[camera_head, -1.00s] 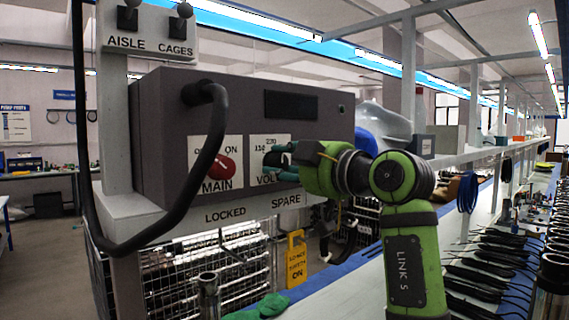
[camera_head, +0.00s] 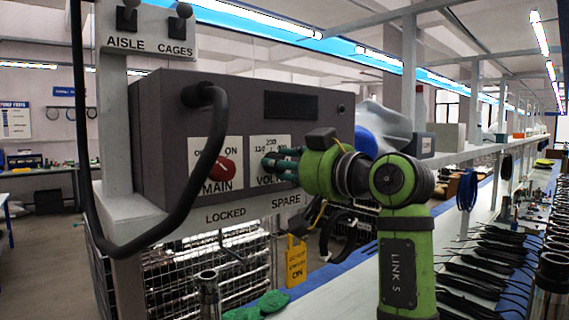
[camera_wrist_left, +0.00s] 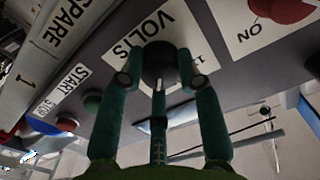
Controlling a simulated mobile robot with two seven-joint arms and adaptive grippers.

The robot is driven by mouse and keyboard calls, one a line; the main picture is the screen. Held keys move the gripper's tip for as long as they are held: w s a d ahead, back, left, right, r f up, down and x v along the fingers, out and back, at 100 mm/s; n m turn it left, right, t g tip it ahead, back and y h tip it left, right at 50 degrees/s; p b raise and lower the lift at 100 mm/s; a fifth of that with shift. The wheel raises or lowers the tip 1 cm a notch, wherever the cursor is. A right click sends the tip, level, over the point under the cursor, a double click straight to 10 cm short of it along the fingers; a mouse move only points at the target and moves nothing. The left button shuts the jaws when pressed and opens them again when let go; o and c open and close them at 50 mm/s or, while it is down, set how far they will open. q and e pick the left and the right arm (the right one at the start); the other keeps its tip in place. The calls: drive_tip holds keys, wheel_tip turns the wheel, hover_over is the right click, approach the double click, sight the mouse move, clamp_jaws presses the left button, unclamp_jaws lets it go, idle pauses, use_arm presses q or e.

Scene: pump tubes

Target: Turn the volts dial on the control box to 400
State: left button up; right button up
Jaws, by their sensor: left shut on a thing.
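The control box (camera_head: 225,105) is a dark grey case on a pale shelf. My left gripper (camera_head: 268,163) reaches the plate from the right. In the left wrist view its green fingers (camera_wrist_left: 158,82) are shut around the black volts dial (camera_wrist_left: 157,60). A small white mark shows on the dial near the fingers. My right gripper is not in view.
A red MAIN knob (camera_head: 222,169) sits left of the dial on the same face. A thick black cable (camera_head: 196,180) loops in front of the box's left side. A yellow tag (camera_head: 296,261) hangs below the shelf.

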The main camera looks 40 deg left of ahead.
use_arm(q)
drive_tip(key=shift+r+m, duration=0.25)
drive_tip(key=shift+m, duration=0.05)
drive_tip(key=o, duration=1)
drive_tip(key=shift+o, duration=0.7)
drive_tip(key=shift+f, duration=0.15)
drive_tip(key=s+d, duration=0.1)
drive_tip(key=d, duration=1)
drive_tip(key=shift+d, duration=0.4)
